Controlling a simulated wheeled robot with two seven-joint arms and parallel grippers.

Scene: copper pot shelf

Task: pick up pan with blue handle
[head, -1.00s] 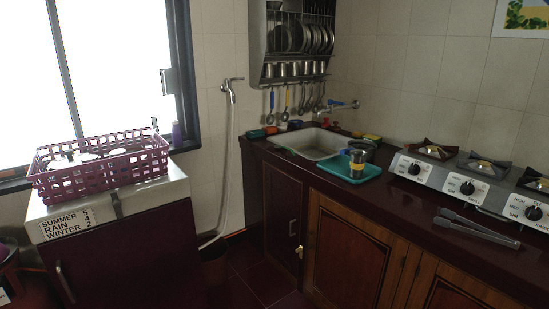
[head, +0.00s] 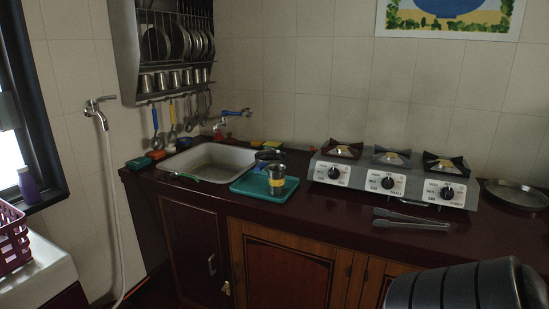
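No pan with a blue handle can be made out clearly. A utensil with a blue handle (head: 155,120) hangs below the wall rack at the left, above the sink; its lower end is small and I cannot tell whether it is a pan. A round, shallow metal pan or plate (head: 515,194) lies on the counter at the far right, right of the stove, with no blue handle visible. Neither of my grippers is in view.
The dark counter (head: 300,221) holds a sink (head: 213,160), a teal tray (head: 247,186) with a steel cup (head: 276,177), a three-burner stove (head: 390,181) and metal tongs (head: 411,219). A purple basket (head: 12,240) stands at lower left. The counter front around the tongs is mostly clear.

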